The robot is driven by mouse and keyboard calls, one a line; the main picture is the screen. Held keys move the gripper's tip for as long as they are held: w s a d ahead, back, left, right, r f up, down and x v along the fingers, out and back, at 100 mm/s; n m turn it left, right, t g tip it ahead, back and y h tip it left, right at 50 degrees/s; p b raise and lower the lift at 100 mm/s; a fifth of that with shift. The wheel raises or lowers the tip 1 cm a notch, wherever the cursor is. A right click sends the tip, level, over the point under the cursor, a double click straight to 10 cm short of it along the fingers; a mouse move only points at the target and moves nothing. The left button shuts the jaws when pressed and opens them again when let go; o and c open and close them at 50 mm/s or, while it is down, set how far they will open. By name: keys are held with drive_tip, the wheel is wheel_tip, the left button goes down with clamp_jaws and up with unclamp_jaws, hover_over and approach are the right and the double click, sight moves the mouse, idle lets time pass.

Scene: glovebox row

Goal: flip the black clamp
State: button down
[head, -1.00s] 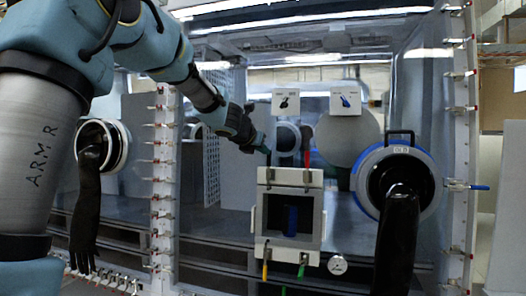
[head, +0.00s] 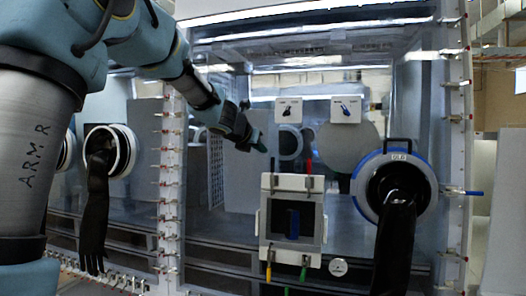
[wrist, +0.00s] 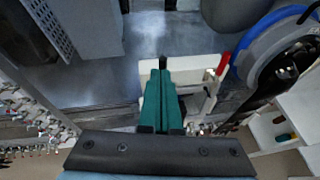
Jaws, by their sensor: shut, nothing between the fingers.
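My gripper (head: 262,147) is shut and empty, above and left of the top of a white box frame (head: 265,213) on the glovebox front. In the wrist view its green fingers (wrist: 162,72) are together and point at the box's top edge. A small dark upright piece, apparently the black clamp (head: 272,164), stands at the box's top left, just below the fingertips. It also seems to show in the wrist view (wrist: 163,61) right at the finger ends; I cannot tell whether they touch. A red clamp (head: 309,166) stands upright at the top right.
A yellow clamp (head: 268,272) and a green clamp (head: 304,271) hang below the box. A blue object (head: 292,222) sits inside its opening. Two switch plates (head: 345,110) are above. A blue-ringed glove port (head: 365,172) with a black glove (head: 396,235) is at right.

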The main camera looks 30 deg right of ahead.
drive_tip(key=s+a+r+p, duration=0.2)
drive_tip(key=s+a+r, duration=0.1)
drive_tip(key=r, duration=0.3)
drive_tip(key=shift+a+r, duration=0.15)
drive_tip(key=shift+a, duration=0.4)
drive_tip(key=shift+w, duration=0.1)
drive_tip(key=s+a+f+m+g+y+b, duration=0.1)
drive_tip(key=s+a+f+m+y, duration=0.15)
drive_tip(key=a+f+m, duration=0.65)
drive_tip(key=s+a+f+m+g+y+b, duration=0.15)
drive_tip(key=a+f+m+y, duration=0.25)
drive_tip(key=a+f, duration=0.85)
drive_tip(key=s+a+f+m+g+y, duration=0.4)
drive_tip(key=s+a+f+m, duration=0.9)
drive_tip(key=a, duration=0.4)
drive_tip(key=shift+s+a+f, duration=0.35)
drive_tip(key=shift+s+f, duration=0.3)
drive_tip(key=shift+s, duration=0.2)
